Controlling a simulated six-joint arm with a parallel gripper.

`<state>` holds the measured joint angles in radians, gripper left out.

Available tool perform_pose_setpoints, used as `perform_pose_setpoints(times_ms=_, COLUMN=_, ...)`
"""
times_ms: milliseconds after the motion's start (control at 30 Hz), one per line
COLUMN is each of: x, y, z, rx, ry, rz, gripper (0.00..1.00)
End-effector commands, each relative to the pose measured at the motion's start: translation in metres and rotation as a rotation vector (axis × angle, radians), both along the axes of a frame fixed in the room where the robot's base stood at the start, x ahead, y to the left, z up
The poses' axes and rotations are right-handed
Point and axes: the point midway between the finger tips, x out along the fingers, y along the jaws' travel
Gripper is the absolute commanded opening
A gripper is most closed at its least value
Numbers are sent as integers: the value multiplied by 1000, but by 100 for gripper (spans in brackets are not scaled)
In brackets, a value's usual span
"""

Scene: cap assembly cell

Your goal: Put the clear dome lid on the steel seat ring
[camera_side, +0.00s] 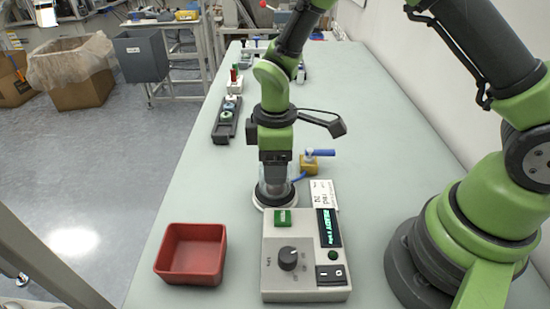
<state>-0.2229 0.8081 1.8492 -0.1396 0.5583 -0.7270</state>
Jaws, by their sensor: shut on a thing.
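My gripper (276,172) points straight down over the middle of the table. It is shut on the clear dome lid (275,188), a small see-through piece between and below the fingers. The steel seat ring (263,204) shows as a pale, round rim directly under the lid, just behind the control box. The lid is at or very near the ring; I cannot tell whether it touches or how well it is seated. The fingers hide part of the lid and the ring's middle.
A grey control box (305,270) with a knob and display stands just in front of the ring. A red bin (191,254) is at front left. A blue-handled valve (310,166) and white card (323,194) are close right. A dark tray (226,122) lies further back.

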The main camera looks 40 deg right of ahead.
Motion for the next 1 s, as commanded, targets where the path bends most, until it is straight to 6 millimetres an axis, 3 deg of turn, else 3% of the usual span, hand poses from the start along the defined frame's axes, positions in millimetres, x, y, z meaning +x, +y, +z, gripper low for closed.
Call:
perform_pose_setpoints(times_ms=633, x=0, y=0, z=-5, rx=0, ry=0, rz=0, gripper=40)
perform_pose_setpoints(times_ms=667, x=0, y=0, z=-5, rx=0, ry=0, rz=0, gripper=66)
perform_pose_setpoints(times_ms=767, x=0, y=0, z=-5, rx=0, ry=0, rz=0, gripper=89)
perform_pose_setpoints(times_ms=800, x=0, y=0, z=-5, rx=0, ry=0, rz=0, gripper=93)
perform_pose_setpoints(times_ms=1000, x=0, y=0, z=-5, rx=0, ry=0, rz=0, gripper=93)
